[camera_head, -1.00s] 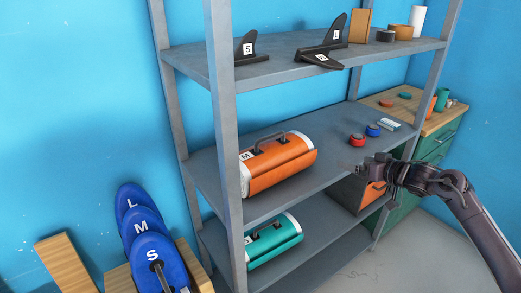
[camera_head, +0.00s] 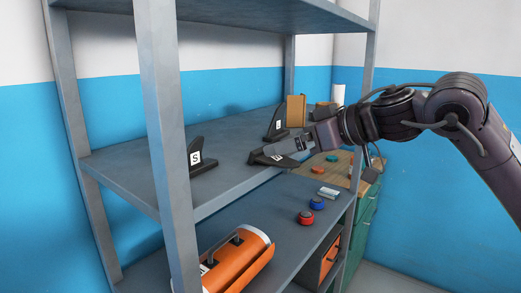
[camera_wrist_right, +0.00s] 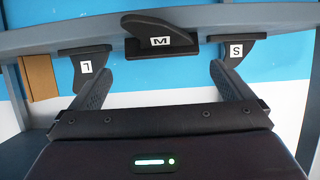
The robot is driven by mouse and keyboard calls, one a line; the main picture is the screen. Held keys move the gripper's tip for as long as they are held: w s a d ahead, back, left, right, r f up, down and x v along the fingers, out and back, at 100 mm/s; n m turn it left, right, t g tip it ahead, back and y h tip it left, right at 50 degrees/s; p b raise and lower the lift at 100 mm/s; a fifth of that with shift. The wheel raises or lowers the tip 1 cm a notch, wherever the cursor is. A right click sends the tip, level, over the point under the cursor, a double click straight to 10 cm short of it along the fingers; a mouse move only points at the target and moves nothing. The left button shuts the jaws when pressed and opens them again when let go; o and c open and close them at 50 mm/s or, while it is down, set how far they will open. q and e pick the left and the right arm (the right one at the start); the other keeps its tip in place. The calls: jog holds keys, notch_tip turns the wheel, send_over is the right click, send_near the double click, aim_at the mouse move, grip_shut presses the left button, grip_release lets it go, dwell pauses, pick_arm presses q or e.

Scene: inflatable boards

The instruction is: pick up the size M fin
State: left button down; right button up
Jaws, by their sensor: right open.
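The size M fin (camera_head: 263,157) is black with a white label and lies on the shelf board near its front edge. In the right wrist view the M fin (camera_wrist_right: 160,42) sits ahead of and between my fingertips, with its label readable. My right gripper (camera_head: 285,148) is at the fin in the head view and partly covers it. In the right wrist view my right gripper (camera_wrist_right: 161,68) has its fingers spread with nothing held. Whether a finger touches the fin cannot be told. My left gripper is out of view.
The S fin (camera_head: 197,158) stands to the left, and the L fin (camera_head: 276,122) stands behind. A brown box (camera_head: 296,110) is farther back. A shelf post (camera_head: 160,100) stands in front. An orange roll (camera_head: 238,262) and red and blue caps are on the lower shelf.

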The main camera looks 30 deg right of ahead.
aim_at(278, 160)
jog(key=p+x, duration=0.4)
jog(key=x, duration=0.1)
jog(key=shift+a, duration=0.15)
jog(key=shift+w+a+f+p, duration=0.1)
jog(key=shift+w+f+p, duration=0.25)
jog(key=shift+p, duration=0.25)
jog(key=shift+s+f, duration=0.1)
jog(key=shift+f, duration=0.05)
jog(key=c, duration=0.7)
